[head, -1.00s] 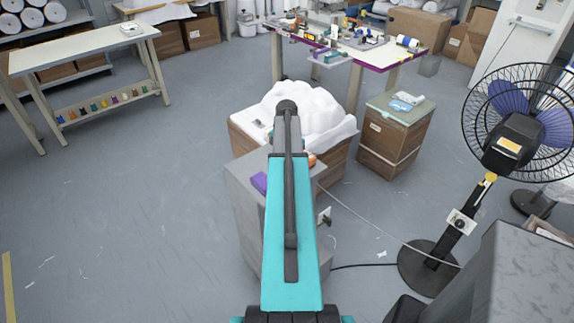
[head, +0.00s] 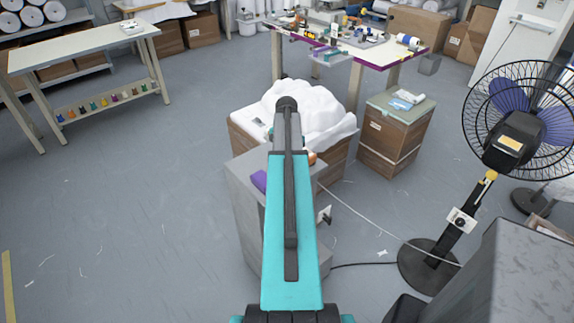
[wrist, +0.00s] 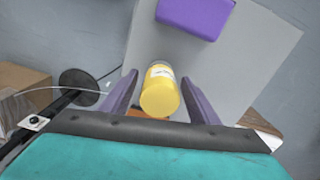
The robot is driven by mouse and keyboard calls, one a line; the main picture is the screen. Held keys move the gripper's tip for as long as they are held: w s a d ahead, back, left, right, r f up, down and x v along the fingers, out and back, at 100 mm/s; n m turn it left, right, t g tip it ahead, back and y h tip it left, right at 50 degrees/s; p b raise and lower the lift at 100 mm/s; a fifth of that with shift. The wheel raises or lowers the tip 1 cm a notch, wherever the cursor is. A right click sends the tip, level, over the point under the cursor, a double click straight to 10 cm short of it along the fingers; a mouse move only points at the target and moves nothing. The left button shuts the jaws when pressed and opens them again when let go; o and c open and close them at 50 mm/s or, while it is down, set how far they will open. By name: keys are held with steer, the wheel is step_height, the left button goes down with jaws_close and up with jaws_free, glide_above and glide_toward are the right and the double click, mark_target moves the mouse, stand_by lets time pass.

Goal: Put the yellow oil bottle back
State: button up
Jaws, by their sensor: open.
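The yellow oil bottle (wrist: 160,95), with a white label, shows in the wrist view over the grey cabinet top (wrist: 235,85). My gripper (wrist: 160,79) is open, with one purple-grey finger on each side of the bottle. Thin gaps show between the fingers and the bottle, so it is not gripped. I cannot tell for sure whether the bottle rests on the top. In the head view my arm hides the bottle and the gripper.
A purple block (wrist: 195,15) lies on the same cabinet (head: 245,210), near the bottle. A bench at left has a low shelf of small coloured bottles (head: 105,105). A standing fan (head: 515,140) is at right, with a cable on the floor. The floor at left is mostly clear.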

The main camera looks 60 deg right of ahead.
steer(key=shift+r+b, duration=0.95)
steer(key=shift+r, duration=1)
steer(key=shift+s+a+r+b, duration=0.1)
steer(key=shift+r+b, duration=0.75)
steer(key=shift+r, duration=3.75)
